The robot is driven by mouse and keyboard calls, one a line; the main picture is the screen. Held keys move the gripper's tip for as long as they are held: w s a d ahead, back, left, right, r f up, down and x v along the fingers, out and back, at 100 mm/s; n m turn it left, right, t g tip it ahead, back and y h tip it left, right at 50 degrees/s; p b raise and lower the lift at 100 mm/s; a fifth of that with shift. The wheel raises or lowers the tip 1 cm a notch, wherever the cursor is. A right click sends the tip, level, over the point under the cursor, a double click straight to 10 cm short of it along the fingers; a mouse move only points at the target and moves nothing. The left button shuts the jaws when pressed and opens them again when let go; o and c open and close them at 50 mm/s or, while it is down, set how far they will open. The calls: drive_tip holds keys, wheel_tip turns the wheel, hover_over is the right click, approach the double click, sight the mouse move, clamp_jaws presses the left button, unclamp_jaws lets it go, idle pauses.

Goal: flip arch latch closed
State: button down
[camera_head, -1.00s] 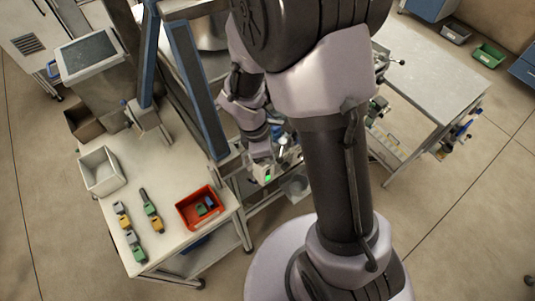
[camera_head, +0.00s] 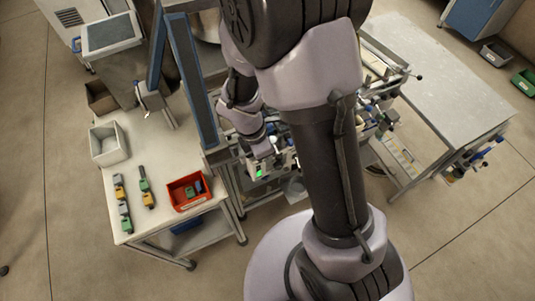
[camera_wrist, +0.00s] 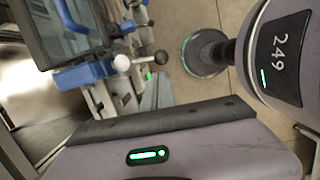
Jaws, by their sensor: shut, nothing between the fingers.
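My gripper (camera_head: 264,168) is at the workstation between the two tables in the head view, partly hidden by my arm. In the wrist view its grey body (camera_wrist: 200,155) with a green light fills the bottom; its fingertips do not show clearly. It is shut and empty. Above it in the wrist view is a blue latch-like part (camera_wrist: 85,73) beside a dark panel. A white ball knob (camera_wrist: 121,62) and a dark grey ball knob (camera_wrist: 161,57) sit near it, apart from the gripper body. I cannot tell which piece is the arch latch or its position.
A left table holds a red tray (camera_head: 188,205), a white bin (camera_head: 108,158) and several coloured clips (camera_head: 123,210). A blue upright (camera_head: 190,85) stands close left of my arm. A grey table (camera_head: 440,85) stands right. Open floor lies in front.

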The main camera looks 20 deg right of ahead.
drive_tip(key=shift+w+a, duration=0.1)
drive_tip(key=shift+w, duration=0.35)
drive_tip(key=p+v, duration=0.9)
drive_tip(key=v, duration=0.1)
drive_tip(key=shift+s, duration=0.2)
